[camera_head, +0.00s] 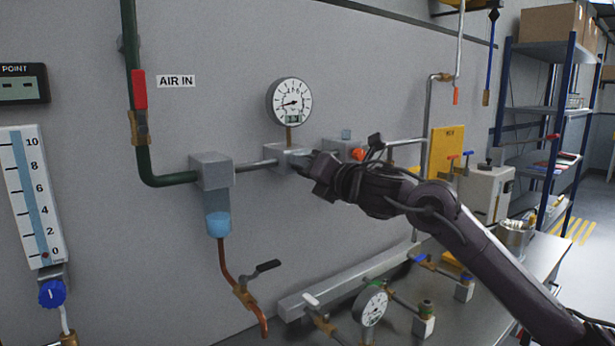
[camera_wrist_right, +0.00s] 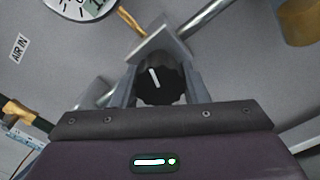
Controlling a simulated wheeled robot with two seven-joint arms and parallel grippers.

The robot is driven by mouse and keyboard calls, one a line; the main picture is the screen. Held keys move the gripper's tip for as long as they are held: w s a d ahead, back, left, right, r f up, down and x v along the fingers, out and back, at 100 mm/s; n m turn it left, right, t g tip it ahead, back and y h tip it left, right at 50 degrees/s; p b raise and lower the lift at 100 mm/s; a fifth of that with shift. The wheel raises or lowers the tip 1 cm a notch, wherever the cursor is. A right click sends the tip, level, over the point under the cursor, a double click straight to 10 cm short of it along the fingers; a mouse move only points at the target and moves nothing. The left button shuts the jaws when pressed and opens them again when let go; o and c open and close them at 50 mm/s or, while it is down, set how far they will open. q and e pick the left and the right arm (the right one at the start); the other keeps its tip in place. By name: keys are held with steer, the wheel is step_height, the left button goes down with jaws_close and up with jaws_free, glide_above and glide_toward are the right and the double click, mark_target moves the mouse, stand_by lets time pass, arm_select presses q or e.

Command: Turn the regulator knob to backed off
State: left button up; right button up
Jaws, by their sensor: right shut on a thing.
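The regulator is a grey block (camera_head: 285,157) in the pipe line on the wall, below a round white gauge (camera_head: 289,101). The gauge needle points left and slightly down. My right gripper (camera_head: 304,164) reaches the front of the block and hides the knob in the head view. In the right wrist view, the black knob (camera_wrist_right: 160,84) with a white pointer line sits between the two fingers, which are shut on it. The line points up, tilted slightly left. The grey block (camera_wrist_right: 163,45) shows behind it. My left gripper is not in view.
A filter with a blue bowl (camera_head: 218,223) hangs left of the regulator. An orange knob (camera_head: 358,154) and a yellow panel (camera_head: 446,155) are to the right. A bench (camera_head: 470,290) with valves and a second gauge (camera_head: 371,305) lies below my right arm.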

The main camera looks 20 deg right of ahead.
steer(key=shift+f+n+b, duration=0.2)
steer(key=shift+n+b, duration=0.2)
steer(key=shift+n, duration=0.65)
steer(key=shift+f+n+b, duration=0.2)
steer(key=shift+n+b, duration=0.2)
steer(key=shift+n, duration=0.65)
steer(key=o, duration=0.7)
steer(key=shift+o, duration=1.3)
steer(key=shift+r, duration=0.15)
steer(key=shift+s+d+r, duration=0.1)
steer(key=b+v, duration=0.2)
steer(key=v, duration=0.5)
steer(key=shift+s, duration=0.3)
steer(key=shift+d, duration=0.1)
